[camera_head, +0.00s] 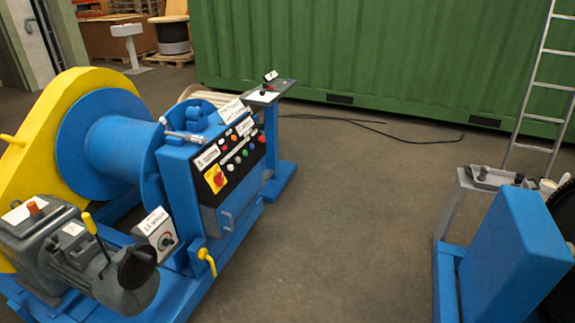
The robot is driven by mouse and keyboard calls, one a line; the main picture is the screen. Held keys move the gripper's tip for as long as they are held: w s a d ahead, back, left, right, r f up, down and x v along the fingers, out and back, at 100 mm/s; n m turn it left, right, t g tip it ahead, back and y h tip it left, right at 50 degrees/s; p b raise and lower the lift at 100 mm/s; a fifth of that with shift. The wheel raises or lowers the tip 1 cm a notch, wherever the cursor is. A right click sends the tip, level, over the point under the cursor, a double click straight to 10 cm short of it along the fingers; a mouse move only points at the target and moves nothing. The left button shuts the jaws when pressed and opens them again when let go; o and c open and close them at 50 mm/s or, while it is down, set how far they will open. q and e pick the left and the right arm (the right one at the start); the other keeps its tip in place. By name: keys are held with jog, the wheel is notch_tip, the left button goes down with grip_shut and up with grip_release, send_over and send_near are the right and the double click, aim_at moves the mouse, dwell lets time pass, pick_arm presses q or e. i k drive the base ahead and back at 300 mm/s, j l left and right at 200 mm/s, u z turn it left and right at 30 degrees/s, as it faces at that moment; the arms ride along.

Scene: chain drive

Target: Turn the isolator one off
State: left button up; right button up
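A blue control cabinet (190,182) stands at the left, on a winch-like machine. On its black sloped panel, a red rotary knob on a yellow plate (216,179) looks like an isolator switch; its label is too small to read and I cannot tell its setting. I cannot tell from the labels which one is isolator one. Neither of my grippers is in view.
A blue drum (100,140) and yellow guard (52,98) are beside the cabinet. A grey motor (95,265) and yellow handle (206,262) stick out in front. Open floor (345,220) lies right of the cabinet. A blue block (515,260) and ladder (540,85) stand at the right.

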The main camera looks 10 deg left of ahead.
aim_at(218, 178)
jog(key=i+l+z, duration=0.2)
jog(key=i, duration=0.6)
jog(key=i+z, duration=0.2)
jog(key=i, duration=0.55)
jog(key=i+u, duration=0.4)
jog(key=i+l+u, duration=0.45)
jog(key=u, duration=0.3)
jog(key=i+l+u, duration=0.4)
jog(key=k+j, duration=0.05)
jog(key=k, duration=0.05)
